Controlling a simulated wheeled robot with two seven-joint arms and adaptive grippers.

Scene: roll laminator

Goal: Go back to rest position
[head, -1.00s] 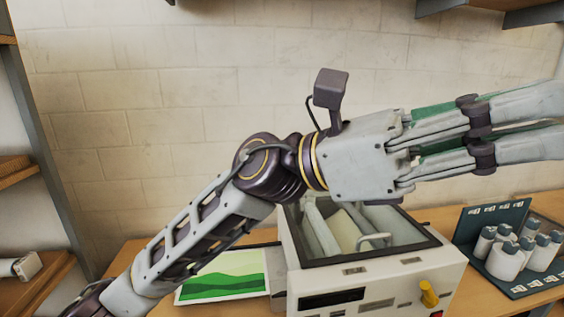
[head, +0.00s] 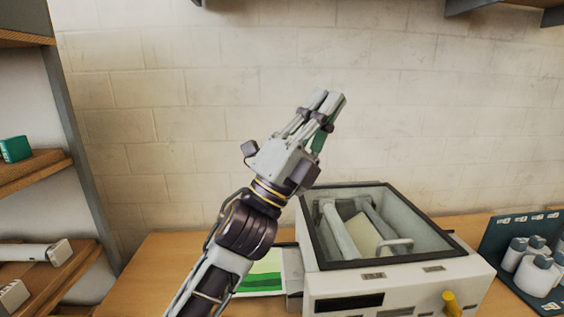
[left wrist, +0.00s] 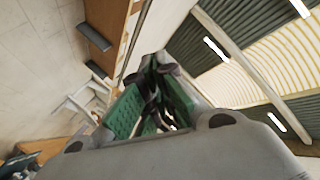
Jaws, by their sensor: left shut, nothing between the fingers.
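My left gripper (head: 331,103) is raised in front of the pale block wall in the head view, its fingers pointing up and slightly right. It is shut and empty. In the left wrist view its green-padded fingers (left wrist: 158,62) come together at the tips, with the ceiling beyond them. It is above and to the left of the laminator (head: 385,285), touching nothing that I can see. My right gripper is in neither view.
A picture sheet with green hills (head: 262,274) lies left of the laminator, partly behind my arm. A dark rack (head: 500,238) with several white bottles stands at the right. Shelves (head: 35,172) stand at the left. Free air surrounds the gripper.

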